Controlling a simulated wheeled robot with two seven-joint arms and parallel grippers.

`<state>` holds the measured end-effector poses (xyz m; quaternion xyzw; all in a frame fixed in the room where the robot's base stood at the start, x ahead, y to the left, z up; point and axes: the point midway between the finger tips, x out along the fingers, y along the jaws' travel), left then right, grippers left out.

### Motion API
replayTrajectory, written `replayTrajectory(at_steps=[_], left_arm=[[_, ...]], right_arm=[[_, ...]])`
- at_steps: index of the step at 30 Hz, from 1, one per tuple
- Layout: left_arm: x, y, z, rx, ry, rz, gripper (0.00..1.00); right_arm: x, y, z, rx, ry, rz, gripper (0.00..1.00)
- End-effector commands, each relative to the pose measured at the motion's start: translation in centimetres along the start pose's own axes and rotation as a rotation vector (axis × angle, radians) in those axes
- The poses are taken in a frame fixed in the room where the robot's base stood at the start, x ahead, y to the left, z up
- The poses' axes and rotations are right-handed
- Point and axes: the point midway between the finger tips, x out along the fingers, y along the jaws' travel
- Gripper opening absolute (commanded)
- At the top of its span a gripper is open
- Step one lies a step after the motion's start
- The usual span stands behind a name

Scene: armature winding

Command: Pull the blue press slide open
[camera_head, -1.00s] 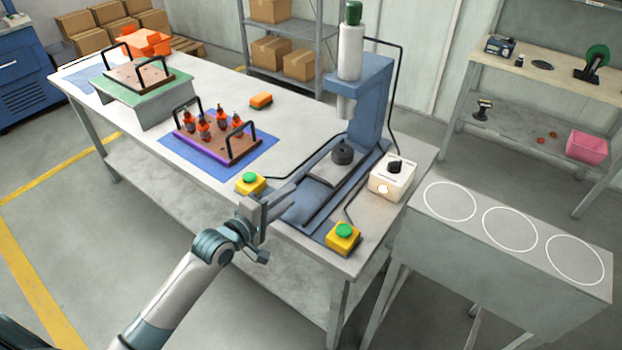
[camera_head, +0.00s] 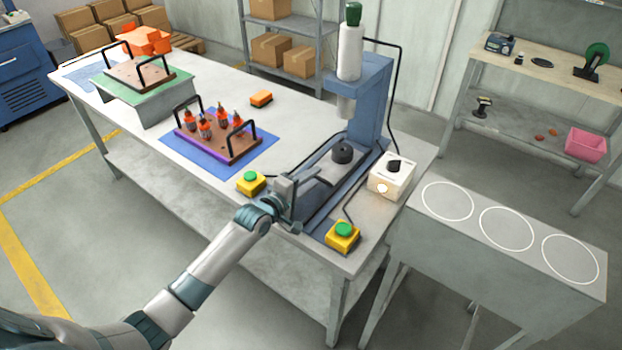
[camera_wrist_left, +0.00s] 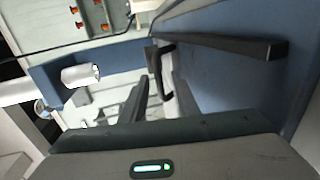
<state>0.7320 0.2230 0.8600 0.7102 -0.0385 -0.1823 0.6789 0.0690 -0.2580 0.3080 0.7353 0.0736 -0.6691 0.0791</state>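The blue press (camera_head: 369,108) stands at the right end of the workbench. Its slide, a grey plate (camera_head: 322,163) bearing a black round fixture (camera_head: 343,153), sits on the blue bed below the ram. My left gripper (camera_head: 312,181) is at the front end of the slide and hides part of it. In the left wrist view its two dark fingers (camera_wrist_left: 158,98) are apart, with a black bar-like handle (camera_wrist_left: 158,68) just ahead and between them. I cannot tell whether they touch it. My right gripper is not in view.
Yellow boxes with green buttons flank the press front, one at left (camera_head: 251,183) and one at right (camera_head: 343,236). A white control box (camera_head: 392,180) with a black knob stands right of the press. A purple-edged rack (camera_head: 228,147) holds orange-topped parts. Cables run beside the press.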

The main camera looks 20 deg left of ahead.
Motion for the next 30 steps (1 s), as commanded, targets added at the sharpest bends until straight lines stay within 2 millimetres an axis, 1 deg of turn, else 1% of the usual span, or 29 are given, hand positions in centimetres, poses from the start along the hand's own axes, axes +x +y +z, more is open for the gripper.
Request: replayTrajectory(at_steps=[3, 4, 7, 8, 15, 20, 23, 30], left_arm=[[0.0, 0.0, 0.0, 0.000, 0.000, 0.000, 0.28], [0.0, 0.0, 0.0, 0.000, 0.000, 0.000, 0.25], [0.0, 0.0, 0.0, 0.000, 0.000, 0.000, 0.01], [0.0, 0.0, 0.0, 0.000, 0.000, 0.000, 0.00], [-0.2, 0.0, 0.0, 0.000, 0.000, 0.000, 0.00], [-1.2, -0.1, 0.1, 0.000, -0.001, -0.001, 0.00], [-2.5, -0.3, 0.0, 0.000, 0.000, -0.003, 0.00], [-7.1, -1.2, 0.1, 0.000, 0.000, -0.006, 0.00]], right_arm=[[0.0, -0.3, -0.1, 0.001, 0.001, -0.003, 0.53], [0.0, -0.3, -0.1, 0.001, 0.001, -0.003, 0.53], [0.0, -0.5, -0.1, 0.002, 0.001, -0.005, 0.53], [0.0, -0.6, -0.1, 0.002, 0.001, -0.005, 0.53], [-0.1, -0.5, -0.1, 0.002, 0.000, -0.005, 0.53], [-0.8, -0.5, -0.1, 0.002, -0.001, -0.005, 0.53], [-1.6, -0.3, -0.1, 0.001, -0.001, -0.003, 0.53], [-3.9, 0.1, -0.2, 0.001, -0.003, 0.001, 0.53]])
